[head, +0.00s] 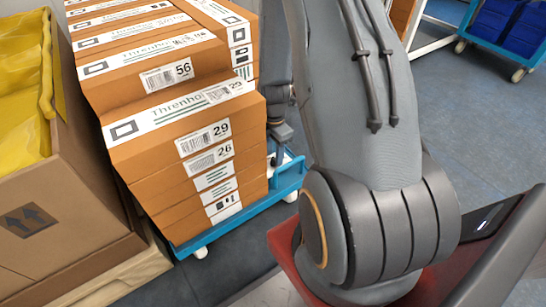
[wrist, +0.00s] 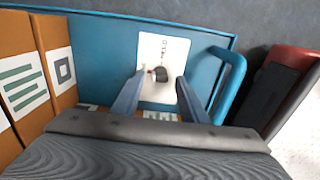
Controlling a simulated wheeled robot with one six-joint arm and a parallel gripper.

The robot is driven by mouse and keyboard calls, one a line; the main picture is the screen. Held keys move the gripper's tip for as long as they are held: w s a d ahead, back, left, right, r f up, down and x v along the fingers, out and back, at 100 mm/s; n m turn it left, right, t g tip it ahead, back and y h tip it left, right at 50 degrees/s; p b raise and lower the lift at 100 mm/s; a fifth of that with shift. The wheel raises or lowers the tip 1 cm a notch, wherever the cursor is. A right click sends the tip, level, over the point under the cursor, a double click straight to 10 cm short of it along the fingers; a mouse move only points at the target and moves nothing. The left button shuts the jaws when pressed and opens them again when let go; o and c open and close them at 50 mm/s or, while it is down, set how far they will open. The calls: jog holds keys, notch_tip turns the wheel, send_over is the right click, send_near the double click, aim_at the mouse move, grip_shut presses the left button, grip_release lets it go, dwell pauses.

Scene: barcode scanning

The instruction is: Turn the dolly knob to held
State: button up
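The dolly knob (wrist: 161,73) is a small dark knob on a white label plate (wrist: 165,47) in the wrist view. The plate is on the blue dolly (wrist: 100,40) and carries the word HELD along its right side. A small red mark shows at the knob's left. My gripper (wrist: 160,79) is open, with one finger on each side of the knob and gaps visible between. In the head view the blue dolly (head: 215,232) carries stacked cartons; my arm hides part of it, and the knob cannot be made out there.
Brown cartons (head: 190,150) are stacked high on the dolly, and their edges (wrist: 58,65) show at left in the wrist view. A blue bar handle (wrist: 233,80) stands just right of the plate. A large box with yellow contents (head: 25,80) is at far left. Grey floor lies beyond.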

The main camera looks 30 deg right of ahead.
jog(key=shift+f, duration=0.4)
jog(key=shift+c, duration=0.5)
grip_shut()
jog(key=shift+r, duration=0.1)
